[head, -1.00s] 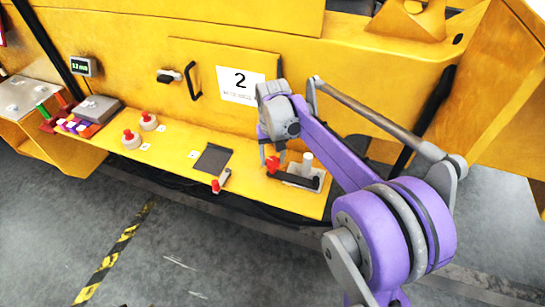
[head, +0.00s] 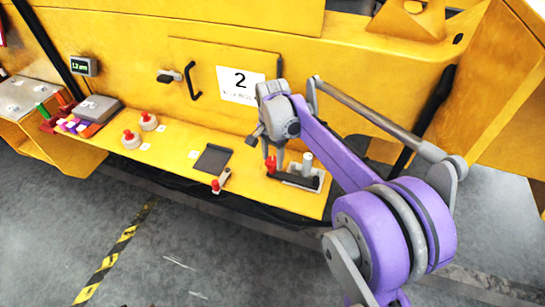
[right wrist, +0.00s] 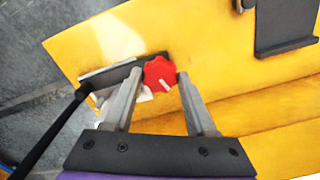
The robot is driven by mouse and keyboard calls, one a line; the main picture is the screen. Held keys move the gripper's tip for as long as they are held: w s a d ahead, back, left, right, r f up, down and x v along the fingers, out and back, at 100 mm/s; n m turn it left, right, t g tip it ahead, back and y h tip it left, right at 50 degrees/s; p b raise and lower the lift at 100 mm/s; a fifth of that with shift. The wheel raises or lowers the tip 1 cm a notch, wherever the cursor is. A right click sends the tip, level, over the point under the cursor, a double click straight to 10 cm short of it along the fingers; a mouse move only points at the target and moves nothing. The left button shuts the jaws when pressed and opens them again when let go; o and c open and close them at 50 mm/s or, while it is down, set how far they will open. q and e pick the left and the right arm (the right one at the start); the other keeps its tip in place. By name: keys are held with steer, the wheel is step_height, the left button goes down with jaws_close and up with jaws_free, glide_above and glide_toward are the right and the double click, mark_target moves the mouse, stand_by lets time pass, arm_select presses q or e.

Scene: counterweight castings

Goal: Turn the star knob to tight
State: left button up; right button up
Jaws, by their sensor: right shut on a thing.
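The red star knob (head: 271,165) sits at the left end of a dark clamp bar (head: 298,181) on the yellow ledge. My right gripper (head: 275,160) reaches down on it from above. In the right wrist view the knob (right wrist: 160,72) is lobed, with a white line on its top pointing to the lower right. The fingertips (right wrist: 158,80) are shut on it from both sides. Any marking for tight cannot be made out. My left gripper is not in view.
A pale upright post (head: 307,164) stands close to the right of the knob. A dark pad (head: 213,158) and a small red-topped piece (head: 217,185) lie to the left. Red-topped round pieces (head: 131,139) stand farther left. The yellow wall rises behind the ledge (head: 180,140).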

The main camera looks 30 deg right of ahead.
mark_target(272, 161)
steer(key=shift+m, duration=0.9)
steer(key=o, duration=1.4)
steer(key=shift+c, duration=0.2)
step_height(272, 161, up, 11)
steer(key=shift+p, duration=0.4)
steer(key=shift+f, duration=0.1)
steer(key=s+a+f+n+t, duration=0.1)
steer(key=s+a+f+n, duration=0.2)
steer(key=s, duration=0.4)
steer(key=s+a+f+n+t, duration=0.2)
steer(key=s+a+f+n, duration=0.1)
steer(key=s+f+n, duration=0.2)
steer(key=s+a+f+n+t+p, duration=0.1)
steer(key=s+a+f+n, duration=0.3)
steer(key=s+n, duration=0.4)
steer(key=shift+s+f+t, duration=0.35)
steer(key=shift+s+t, duration=0.15)
steer(key=shift+t, duration=0.2)
